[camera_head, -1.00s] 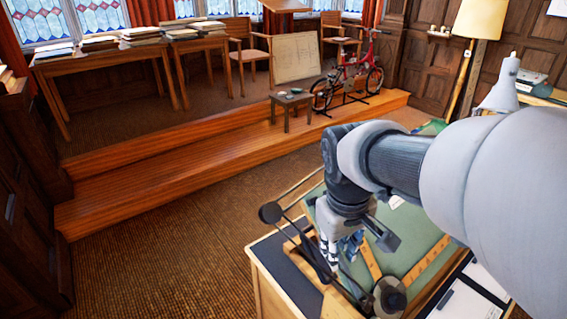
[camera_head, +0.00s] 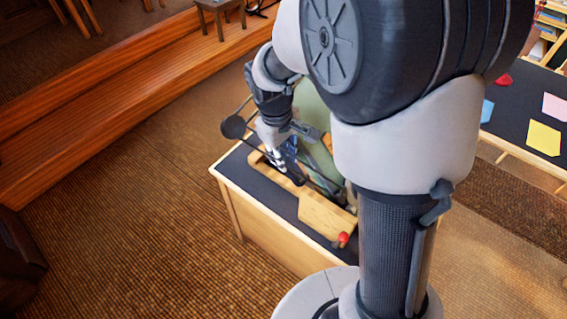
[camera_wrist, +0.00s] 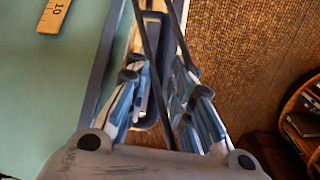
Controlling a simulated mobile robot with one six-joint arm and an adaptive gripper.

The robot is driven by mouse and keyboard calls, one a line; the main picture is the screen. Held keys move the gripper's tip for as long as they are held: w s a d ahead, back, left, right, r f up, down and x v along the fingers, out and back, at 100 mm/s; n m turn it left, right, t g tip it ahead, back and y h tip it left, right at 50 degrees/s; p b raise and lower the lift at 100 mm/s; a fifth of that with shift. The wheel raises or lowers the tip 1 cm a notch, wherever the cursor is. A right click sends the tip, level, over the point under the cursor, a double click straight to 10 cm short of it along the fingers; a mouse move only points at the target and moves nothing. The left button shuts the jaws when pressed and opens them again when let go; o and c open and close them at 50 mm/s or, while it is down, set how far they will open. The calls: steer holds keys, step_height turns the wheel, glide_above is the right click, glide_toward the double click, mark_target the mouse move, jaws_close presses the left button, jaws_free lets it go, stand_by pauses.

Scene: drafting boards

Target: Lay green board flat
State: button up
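The green board (camera_head: 312,105) is mounted on a low desk (camera_head: 270,215) and mostly hidden behind my arm in the head view. In the wrist view its pale green face (camera_wrist: 50,85) fills the left side, with a dark edge strip beside my gripper. My gripper (camera_head: 285,152) is at the board's near left edge, pointing down. In the wrist view my gripper (camera_wrist: 160,45) has its blue-grey fingers apart, with thin dark bars between them. I cannot tell whether the fingers touch the bars or the board.
A dark round weight (camera_head: 233,127) on a rod sticks out left of the board. A wooden piece (camera_head: 325,218) and a red knob (camera_head: 342,238) are at the desk's front. A dark table with coloured papers (camera_head: 543,138) stands right. Carpet left of the desk is clear.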

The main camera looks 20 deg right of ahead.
steer(key=f, duration=0.2)
steer(key=f+b, duration=0.1)
steer(key=f, duration=0.2)
steer(key=shift+w+d+f, duration=0.2)
steer(key=shift+d+f, duration=0.1)
steer(key=shift+f, duration=0.05)
steer(key=shift+c, duration=0.2)
jaws_close()
